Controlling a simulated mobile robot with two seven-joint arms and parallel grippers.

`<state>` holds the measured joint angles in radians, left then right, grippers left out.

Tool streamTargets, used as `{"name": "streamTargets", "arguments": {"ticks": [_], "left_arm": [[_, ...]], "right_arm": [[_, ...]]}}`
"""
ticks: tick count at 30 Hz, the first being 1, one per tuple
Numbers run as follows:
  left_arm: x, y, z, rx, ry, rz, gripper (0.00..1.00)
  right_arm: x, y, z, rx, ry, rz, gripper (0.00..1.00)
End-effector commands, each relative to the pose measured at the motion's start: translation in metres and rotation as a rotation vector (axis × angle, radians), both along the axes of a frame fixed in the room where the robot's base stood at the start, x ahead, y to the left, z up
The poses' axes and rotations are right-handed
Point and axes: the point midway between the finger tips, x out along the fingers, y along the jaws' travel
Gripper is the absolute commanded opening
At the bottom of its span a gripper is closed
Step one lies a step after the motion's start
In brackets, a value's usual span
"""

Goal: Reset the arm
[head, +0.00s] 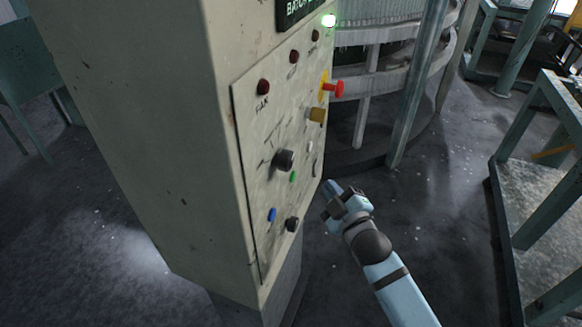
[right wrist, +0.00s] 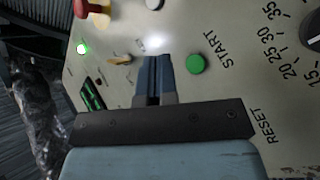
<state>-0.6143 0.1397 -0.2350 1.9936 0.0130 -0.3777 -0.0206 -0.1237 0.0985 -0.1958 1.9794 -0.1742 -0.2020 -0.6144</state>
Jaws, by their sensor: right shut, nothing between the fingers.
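My right gripper (head: 335,190) is in front of the lower right part of a control panel (head: 250,120) on a tall beige cabinet. In the right wrist view the gripper (right wrist: 153,60) has its two fingers together and holds nothing. Its tips point at the panel, just left of a green button (right wrist: 196,64) marked START. The word RESET shows on the panel at the right; the control it names is hidden behind my gripper or out of frame. In the head view a blue button (head: 272,214) sits low on the panel. My left gripper is not in view.
A red mushroom button (head: 333,88), a yellow knob (head: 317,115) and black knobs (head: 284,160) stick out from the panel. A green lamp (head: 328,20) is lit above. A metal frame bench (head: 505,230) stands at the right. The floor between is clear.

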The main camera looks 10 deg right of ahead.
Motion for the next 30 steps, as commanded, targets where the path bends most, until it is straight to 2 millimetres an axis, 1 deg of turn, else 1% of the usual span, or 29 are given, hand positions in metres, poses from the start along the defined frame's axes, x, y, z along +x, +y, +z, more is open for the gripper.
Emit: {"name": "streamTargets", "arguments": {"ticks": [5, 8, 11, 12, 14, 15, 17, 18, 21, 24, 25, 27, 30], "left_arm": [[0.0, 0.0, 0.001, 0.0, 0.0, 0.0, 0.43], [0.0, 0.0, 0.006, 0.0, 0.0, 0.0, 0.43], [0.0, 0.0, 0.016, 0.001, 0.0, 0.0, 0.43], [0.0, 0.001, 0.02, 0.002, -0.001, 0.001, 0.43], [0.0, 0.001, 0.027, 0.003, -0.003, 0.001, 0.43], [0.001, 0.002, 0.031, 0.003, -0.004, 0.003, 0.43], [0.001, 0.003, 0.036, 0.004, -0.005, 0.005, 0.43], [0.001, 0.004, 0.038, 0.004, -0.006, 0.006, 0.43], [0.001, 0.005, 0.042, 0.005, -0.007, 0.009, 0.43], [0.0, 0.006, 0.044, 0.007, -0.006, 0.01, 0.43], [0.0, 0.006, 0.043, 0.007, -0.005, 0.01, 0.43], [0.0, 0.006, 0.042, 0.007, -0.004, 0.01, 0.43], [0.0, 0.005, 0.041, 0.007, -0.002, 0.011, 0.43]], "right_arm": [[-0.001, 0.0, -0.002, 0.004, 0.006, 0.001, 0.0], [-0.015, 0.001, -0.018, 0.052, 0.066, 0.006, 0.0], [-0.049, 0.002, -0.055, 0.169, 0.207, 0.008, 0.0], [-0.067, 0.003, -0.073, 0.229, 0.278, 0.005, 0.0], [-0.098, 0.005, -0.099, 0.325, 0.386, -0.007, 0.0], [-0.119, 0.005, -0.114, 0.387, 0.456, -0.019, 0.0], [-0.149, 0.007, -0.134, 0.471, 0.55, -0.041, 0.0], [-0.167, 0.007, -0.146, 0.523, 0.606, -0.057, 0.0], [-0.204, 0.009, -0.165, 0.622, 0.714, -0.096, 0.0], [-0.225, 0.01, -0.176, 0.677, 0.771, -0.121, 0.0], [-0.229, 0.01, -0.177, 0.687, 0.78, -0.125, 0.0], [-0.232, 0.011, -0.18, 0.699, 0.791, -0.131, 0.0], [-0.232, 0.011, -0.18, 0.699, 0.791, -0.131, 0.0]]}}
